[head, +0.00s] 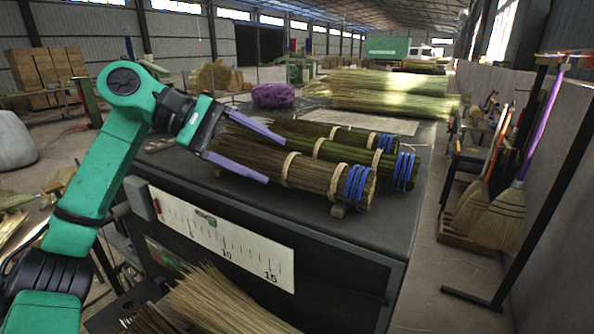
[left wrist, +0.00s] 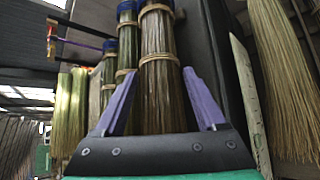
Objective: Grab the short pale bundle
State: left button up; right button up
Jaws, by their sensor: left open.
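The short pale bundle (head: 318,174) is the nearest of three tied bundles lying side by side on the dark bench. It is straw-brown, with tan ties and blue bands at its right end. My left gripper (head: 276,162) is open, with one purple finger on the near side of the bundle and the other on the far side. In the left wrist view the pale bundle (left wrist: 159,45) runs between the two spread fingers (left wrist: 160,73). I cannot tell whether either finger touches it. My right gripper is not in view.
Two greener bundles, a middle one (head: 345,152) and a back one (head: 312,129), lie close behind the pale one. A ruler plate (head: 222,238) is on the bench front. Loose straw (head: 225,300) lies below. Brooms (head: 497,217) stand at right. The bench's right end is clear.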

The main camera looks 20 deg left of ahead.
pick_arm(q)
jog(key=p+x, duration=0.1)
jog(key=x, duration=0.3)
jog(key=shift+w+d+f, duration=0.1)
jog(key=shift+w+d, duration=0.05)
jog(key=c, duration=1)
